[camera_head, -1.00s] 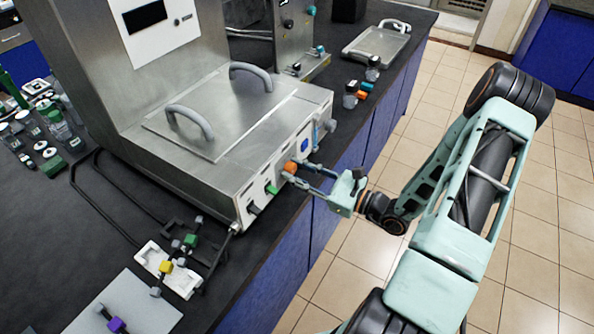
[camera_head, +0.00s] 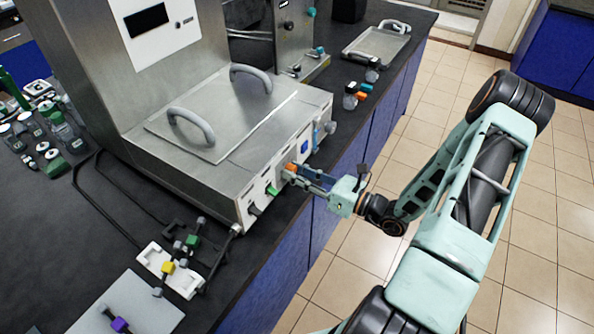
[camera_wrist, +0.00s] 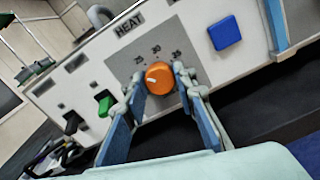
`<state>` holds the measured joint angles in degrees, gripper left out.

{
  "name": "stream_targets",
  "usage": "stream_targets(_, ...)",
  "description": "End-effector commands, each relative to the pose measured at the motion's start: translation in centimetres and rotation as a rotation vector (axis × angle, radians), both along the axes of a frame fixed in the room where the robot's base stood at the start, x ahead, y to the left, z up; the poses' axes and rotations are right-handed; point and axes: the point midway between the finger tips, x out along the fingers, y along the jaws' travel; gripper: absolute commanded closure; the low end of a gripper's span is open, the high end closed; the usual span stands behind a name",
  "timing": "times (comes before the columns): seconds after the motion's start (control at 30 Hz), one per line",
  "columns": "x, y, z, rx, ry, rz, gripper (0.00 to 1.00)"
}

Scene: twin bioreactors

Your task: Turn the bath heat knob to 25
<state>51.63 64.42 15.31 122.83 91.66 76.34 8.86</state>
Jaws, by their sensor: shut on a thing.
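The bath heat knob (camera_wrist: 159,78) is orange and round, under a HEAT label (camera_wrist: 129,25) on the bath's front panel. Numbers that look like 25, 30 and 35 stand above it, left to right. A pale mark on the knob's face points to the left in the wrist view, roughly toward the side of the 25. My gripper (camera_wrist: 159,80) is shut on the knob, one finger on each side. In the head view the knob (camera_head: 291,168) is partly hidden by my gripper (camera_head: 292,173).
A blue button (camera_wrist: 225,33) lies right of the knob. Green (camera_wrist: 105,106) and black (camera_wrist: 72,122) switches lie to its left. The metal bath (camera_head: 225,125) stands near the bench edge. Tubing and a white tray (camera_head: 155,258) are at its left.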

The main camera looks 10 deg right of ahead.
Motion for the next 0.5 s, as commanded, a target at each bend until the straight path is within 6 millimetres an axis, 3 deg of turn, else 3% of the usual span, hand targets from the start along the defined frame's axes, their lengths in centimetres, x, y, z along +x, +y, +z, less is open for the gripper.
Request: stream_targets(0.5, -0.02, -0.03, -0.01, 0.201, 0.203, -0.002, 0.99)
